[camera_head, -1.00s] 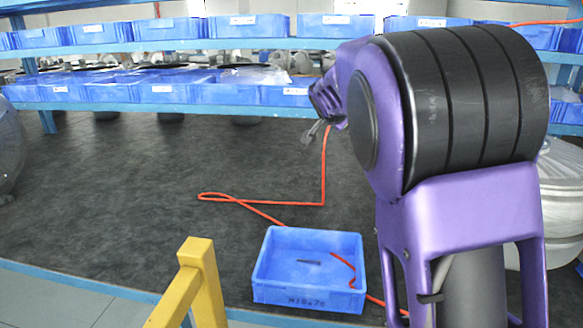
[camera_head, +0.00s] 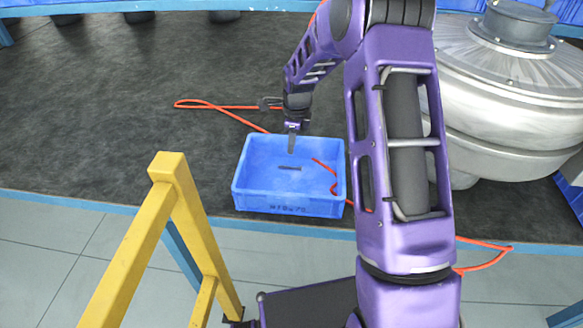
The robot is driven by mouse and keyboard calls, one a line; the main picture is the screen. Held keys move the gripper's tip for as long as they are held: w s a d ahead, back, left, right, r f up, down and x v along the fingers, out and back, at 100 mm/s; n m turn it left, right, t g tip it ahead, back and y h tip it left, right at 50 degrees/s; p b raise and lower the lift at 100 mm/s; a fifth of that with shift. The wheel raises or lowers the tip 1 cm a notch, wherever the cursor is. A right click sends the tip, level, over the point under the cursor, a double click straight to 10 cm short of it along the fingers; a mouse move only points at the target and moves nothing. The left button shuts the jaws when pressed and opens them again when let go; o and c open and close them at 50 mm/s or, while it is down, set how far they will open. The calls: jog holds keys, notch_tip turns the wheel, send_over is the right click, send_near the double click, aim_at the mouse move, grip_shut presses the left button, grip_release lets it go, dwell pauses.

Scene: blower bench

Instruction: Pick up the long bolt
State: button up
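A dark long bolt (camera_head: 289,168) lies flat on the floor of the blue bin (camera_head: 290,208), near its middle. My gripper (camera_head: 291,148) points down over the back part of the bin, just behind and above the bolt in the picture. It looks apart from the bolt, but the exact height is hard to judge. The fingers are small and seen edge-on, so I cannot tell whether they are open or shut. Nothing shows in the gripper.
An orange cable (camera_head: 215,105) runs over the dark mat (camera_head: 80,110) and into the bin's right side. A large silver blower (camera_head: 495,90) stands at the right. A yellow rail (camera_head: 170,180) rises in front at the left. The mat left of the bin is clear.

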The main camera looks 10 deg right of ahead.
aim_at(290, 167)
jog(key=f, duration=0.3)
jog(key=w+f, duration=0.1)
jog(key=f, duration=0.5)
jog(key=shift+w+a, duration=0.1)
jog(key=shift+w, duration=0.1)
grip_shut()
